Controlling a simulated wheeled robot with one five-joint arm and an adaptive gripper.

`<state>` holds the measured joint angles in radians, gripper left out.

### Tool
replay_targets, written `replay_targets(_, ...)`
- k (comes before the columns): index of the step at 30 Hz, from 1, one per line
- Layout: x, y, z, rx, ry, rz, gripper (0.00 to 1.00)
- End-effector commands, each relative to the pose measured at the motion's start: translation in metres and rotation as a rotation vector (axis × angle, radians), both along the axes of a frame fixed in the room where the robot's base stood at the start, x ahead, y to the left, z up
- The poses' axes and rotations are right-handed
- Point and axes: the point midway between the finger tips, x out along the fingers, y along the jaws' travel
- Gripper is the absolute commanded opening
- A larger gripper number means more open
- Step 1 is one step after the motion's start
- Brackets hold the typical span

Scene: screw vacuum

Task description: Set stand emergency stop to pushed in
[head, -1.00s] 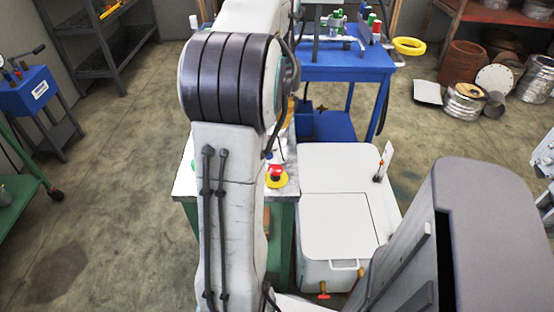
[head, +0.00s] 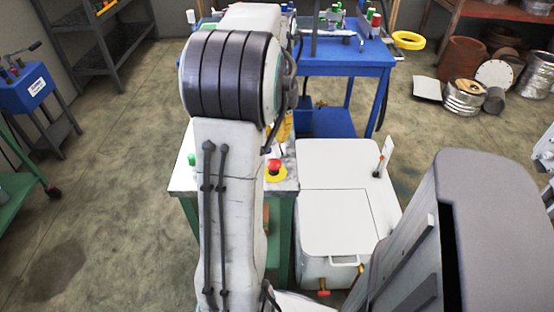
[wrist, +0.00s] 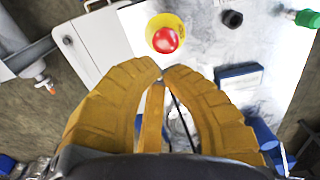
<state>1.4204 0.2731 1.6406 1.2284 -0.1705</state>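The stand emergency stop is a red mushroom button (head: 274,166) on a yellow base, on the pale top of a green stand (head: 283,187). In the wrist view the red button (wrist: 165,40) sits on its round yellow base (wrist: 181,24), just beyond my fingertips. I cannot tell from its height whether it is pushed in. My gripper (wrist: 161,72) has two curved yellow-orange fingers with their tips brought together and nothing between them. The tips look apart from the button. In the head view my arm hides most of the gripper; a bit of yellow finger (head: 286,125) shows behind the button.
A black knob (wrist: 232,19) and a green fitting (wrist: 306,18) are also on the stand top. A white lidded box (head: 345,222) stands close on the right. A blue table (head: 340,60) is behind. Open floor lies to the left.

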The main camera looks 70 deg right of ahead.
Motion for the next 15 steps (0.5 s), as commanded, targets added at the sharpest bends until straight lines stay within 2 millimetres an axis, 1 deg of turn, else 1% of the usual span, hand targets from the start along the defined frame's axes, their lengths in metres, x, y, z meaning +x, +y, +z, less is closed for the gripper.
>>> replay_targets(1,0.0,0.001,-0.013,0.004,0.0,0.0,0.0)
replay_targets(6,0.0,0.001,-0.04,0.003,0.0,0.0,0.0)
replay_targets(12,0.0,0.001,-0.063,0.002,0.001,0.0,0.0)
replay_targets(15,0.0,0.0,-0.071,0.002,0.001,0.0,0.0)
